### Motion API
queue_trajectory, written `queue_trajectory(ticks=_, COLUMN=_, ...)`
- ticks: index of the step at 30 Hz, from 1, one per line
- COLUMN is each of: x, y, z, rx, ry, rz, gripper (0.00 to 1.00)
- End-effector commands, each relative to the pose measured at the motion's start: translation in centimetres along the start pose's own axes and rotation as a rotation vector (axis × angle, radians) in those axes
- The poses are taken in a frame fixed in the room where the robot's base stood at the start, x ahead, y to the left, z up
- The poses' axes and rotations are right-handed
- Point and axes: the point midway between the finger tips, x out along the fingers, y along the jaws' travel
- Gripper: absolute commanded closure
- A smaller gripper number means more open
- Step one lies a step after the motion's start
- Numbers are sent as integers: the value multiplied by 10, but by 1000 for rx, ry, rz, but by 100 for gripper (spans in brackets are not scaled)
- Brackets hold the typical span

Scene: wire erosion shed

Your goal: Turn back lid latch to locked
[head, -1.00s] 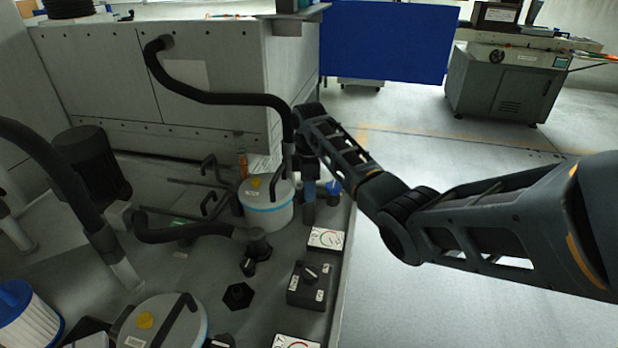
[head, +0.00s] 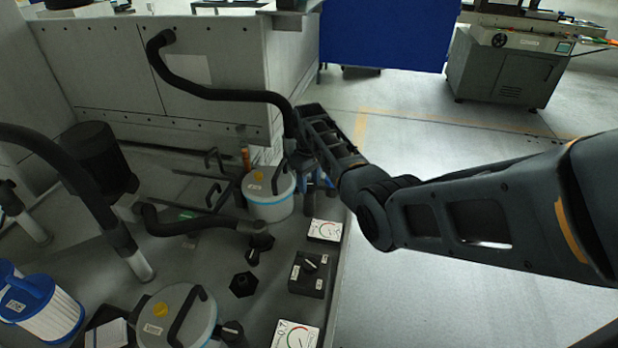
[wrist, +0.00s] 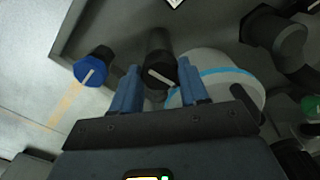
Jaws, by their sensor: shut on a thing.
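The back canister (head: 268,207) is a white drum with a blue band, a pale lid, a yellow dot and a black handle. Its side also shows in the wrist view (wrist: 222,76). A black latch knob (wrist: 158,47) with a white pointer line stands close beside it. My gripper (wrist: 158,78) has its two blue fingers on either side of this knob and is shut on it. The pointer lies at a slant between the fingertips. In the head view my gripper is partly hidden by my arm just right of the canister, and the latch cannot be made out there.
A blue-capped knob (wrist: 91,69) stands left of my gripper in the wrist view. Open floor (head: 430,150) lies to the right.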

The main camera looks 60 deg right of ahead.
Motion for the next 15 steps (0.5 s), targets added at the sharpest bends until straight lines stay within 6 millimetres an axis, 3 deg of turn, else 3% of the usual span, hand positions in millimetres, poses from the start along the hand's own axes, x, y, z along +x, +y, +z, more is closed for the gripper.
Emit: queue_trajectory(ticks=15, x=0, y=0, z=0, rx=195, ry=0, rz=-1, gripper=86)
